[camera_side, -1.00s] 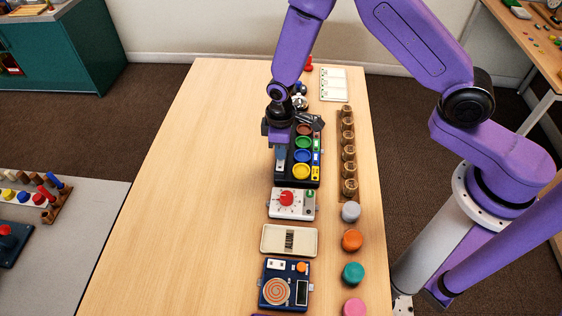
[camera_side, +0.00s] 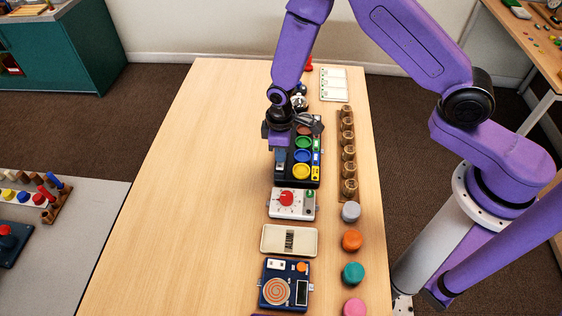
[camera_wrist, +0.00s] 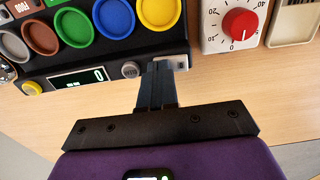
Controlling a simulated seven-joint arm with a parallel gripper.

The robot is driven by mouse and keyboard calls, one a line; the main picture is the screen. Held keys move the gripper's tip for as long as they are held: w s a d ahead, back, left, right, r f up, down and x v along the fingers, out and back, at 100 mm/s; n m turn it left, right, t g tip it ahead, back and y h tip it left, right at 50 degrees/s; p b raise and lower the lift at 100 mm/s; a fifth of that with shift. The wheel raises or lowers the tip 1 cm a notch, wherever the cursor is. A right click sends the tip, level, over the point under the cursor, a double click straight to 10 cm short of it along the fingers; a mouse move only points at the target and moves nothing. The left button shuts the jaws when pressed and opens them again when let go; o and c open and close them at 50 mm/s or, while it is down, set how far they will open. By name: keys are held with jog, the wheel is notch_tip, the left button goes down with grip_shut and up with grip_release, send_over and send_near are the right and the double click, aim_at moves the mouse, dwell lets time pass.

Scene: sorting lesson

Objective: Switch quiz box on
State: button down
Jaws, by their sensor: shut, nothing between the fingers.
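The quiz box (camera_side: 314,183) is a black case with large round buttons in yellow, blue, green and brown. In the wrist view the quiz box (camera_wrist: 100,55) also shows a grey button, a small lit display (camera_wrist: 80,80) reading 0, and a grey knob (camera_wrist: 130,69). A pale switch (camera_wrist: 180,62) sits at the box's corner, partly hidden by my fingers. My gripper (camera_wrist: 162,66) is shut and empty, its tips right beside the switch; I cannot tell whether they touch it. In the side view my gripper (camera_side: 280,162) is at the box's near left end.
A white timer with a red dial (camera_side: 286,198) stands just in front of the box. Wooden cups (camera_side: 348,153) and coloured knobs (camera_side: 352,240) line the right. The table's left side is clear.

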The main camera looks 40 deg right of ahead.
jog(key=shift+r, duration=3.5)
jog(key=s+d+r+n, duration=0.2)
jog(key=s+d+r, duration=0.1)
jog(key=s+r, duration=0.9)
jog(key=s+d+r, duration=0.2)
jog(key=s+d, duration=0.2)
jog(key=s, duration=0.3)
jog(key=s+d+r+n, duration=0.1)
jog(key=s+d+r, duration=0.2)
jog(key=s+d, duration=0.2)
jog(key=s, duration=0.2)
jog(key=shift+s+r+n, duration=0.3)
jog(key=shift+s, duration=0.05)
